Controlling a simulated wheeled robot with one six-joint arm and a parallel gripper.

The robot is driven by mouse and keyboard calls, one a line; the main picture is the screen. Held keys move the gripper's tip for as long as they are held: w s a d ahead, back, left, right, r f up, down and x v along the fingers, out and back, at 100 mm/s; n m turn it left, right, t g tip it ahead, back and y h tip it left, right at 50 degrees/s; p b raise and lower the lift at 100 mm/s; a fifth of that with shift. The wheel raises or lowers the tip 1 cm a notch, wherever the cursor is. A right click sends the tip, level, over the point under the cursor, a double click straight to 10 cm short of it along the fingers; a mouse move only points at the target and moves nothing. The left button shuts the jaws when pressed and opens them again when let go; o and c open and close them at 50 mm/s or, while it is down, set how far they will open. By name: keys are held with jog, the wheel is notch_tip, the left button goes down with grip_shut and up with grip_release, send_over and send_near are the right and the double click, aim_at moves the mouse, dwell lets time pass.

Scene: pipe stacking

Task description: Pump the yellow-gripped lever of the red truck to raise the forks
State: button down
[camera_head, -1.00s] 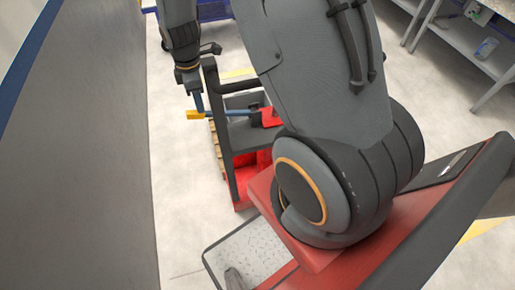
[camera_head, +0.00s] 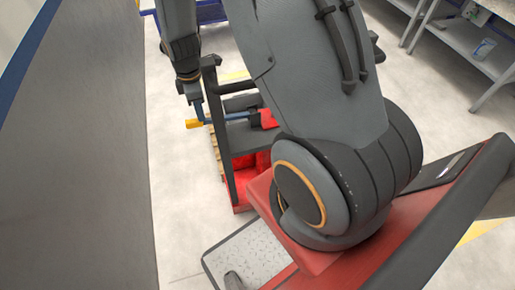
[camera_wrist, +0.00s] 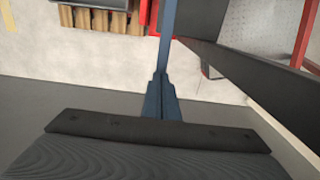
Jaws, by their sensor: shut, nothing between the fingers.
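The red truck (camera_head: 240,165) stands beyond my base in the head view, with a dark upright frame and red body. Its lever (camera_head: 230,117) sticks out to the left from a red block, and the yellow grip (camera_head: 194,124) is at its left end. My gripper (camera_head: 199,110) is shut and empty, its blue fingers pointing down right at the lever beside the yellow grip. They appear to touch the lever from above. In the wrist view, my gripper (camera_wrist: 169,15) shows as one closed blue column; the yellow grip is not clearly visible there. The forks are mostly hidden.
A wooden pallet (camera_wrist: 95,20) lies on the floor by the truck. A long grey surface (camera_head: 75,150) runs along the left. Grey shelving (camera_head: 470,55) stands at the upper right. Pale floor (camera_head: 180,215) is clear between the grey surface and the truck.

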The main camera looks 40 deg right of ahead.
notch_tip(320, 180, up, 10)
jog(key=p, duration=0.6)
jog(key=shift+f, duration=0.25)
notch_tip(320, 180, down, 12)
jog(key=b, duration=0.6)
jog(key=shift+f, duration=0.2)
notch_tip(320, 180, up, 12)
jog(key=p, duration=0.8)
jog(key=shift+r+p, duration=0.25)
jog(key=shift+p, duration=0.1)
jog(key=shift+f, duration=0.1)
notch_tip(320, 180, down, 12)
jog(key=b, duration=0.6)
jog(key=shift+f+b, duration=0.15)
jog(key=shift+b, duration=0.2)
notch_tip(320, 180, up, 12)
jog(key=p, duration=0.8)
jog(key=shift+r, duration=0.25)
